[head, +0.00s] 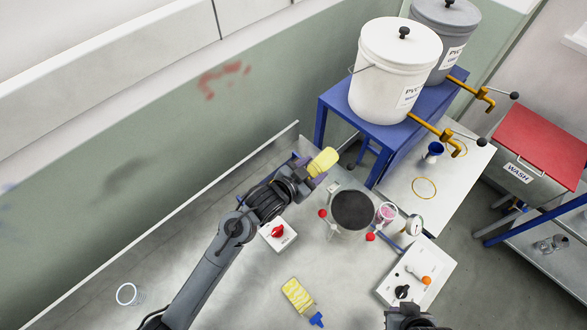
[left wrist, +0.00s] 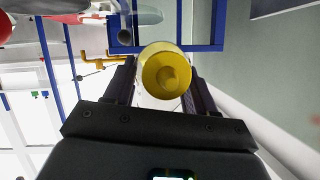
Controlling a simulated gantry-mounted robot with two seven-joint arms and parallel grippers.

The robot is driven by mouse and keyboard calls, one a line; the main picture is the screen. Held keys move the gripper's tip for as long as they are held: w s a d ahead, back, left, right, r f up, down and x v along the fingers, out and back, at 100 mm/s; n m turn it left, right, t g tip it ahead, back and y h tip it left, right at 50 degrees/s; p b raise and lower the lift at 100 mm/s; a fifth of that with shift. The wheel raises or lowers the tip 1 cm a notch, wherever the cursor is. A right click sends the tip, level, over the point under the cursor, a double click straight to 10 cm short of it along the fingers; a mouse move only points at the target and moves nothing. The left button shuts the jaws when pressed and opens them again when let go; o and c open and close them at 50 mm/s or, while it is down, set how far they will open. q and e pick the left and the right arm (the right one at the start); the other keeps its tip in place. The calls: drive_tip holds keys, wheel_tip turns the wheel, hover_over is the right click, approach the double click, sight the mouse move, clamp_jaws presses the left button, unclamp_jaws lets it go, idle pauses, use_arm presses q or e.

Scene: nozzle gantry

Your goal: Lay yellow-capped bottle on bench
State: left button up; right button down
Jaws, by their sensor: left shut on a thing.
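My left gripper (head: 302,174) is shut on the yellow-capped bottle (head: 324,161) and holds it over the back of the bench (head: 235,283). In the head view the bottle's yellow part sticks out beyond the fingers toward the upper right; the rest is hidden by the gripper. In the left wrist view the round yellow end of the bottle (left wrist: 166,76) faces the camera between the two fingers. My right gripper (head: 408,318) shows only in part at the bottom edge, and its fingertips are not clear.
A yellow-labelled bottle with a blue cap (head: 298,294) lies on the bench. A red-knobbed switch box (head: 278,236), a dark-topped round pot (head: 352,211), a pink-filled cup (head: 386,213) and a control box (head: 416,276) stand nearby. A clear cup (head: 129,294) is at left. The front left is mostly clear.

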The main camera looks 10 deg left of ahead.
use_arm(q)
drive_tip(key=a+f, duration=0.3)
drive_tip(key=a, duration=0.1)
drive_tip(key=a+f, duration=0.3)
drive_tip(key=s+a+f+p, duration=0.1)
drive_tip(key=a+f, duration=0.2)
drive_tip(key=a, duration=0.1)
drive_tip(key=shift+a+f, duration=0.15)
drive_tip(key=shift+a, duration=0.15)
drive_tip(key=shift+f, duration=0.55)
drive_tip(key=shift+f, duration=0.15)
drive_tip(key=shift+f, duration=0.15)
drive_tip(key=o, duration=1.1)
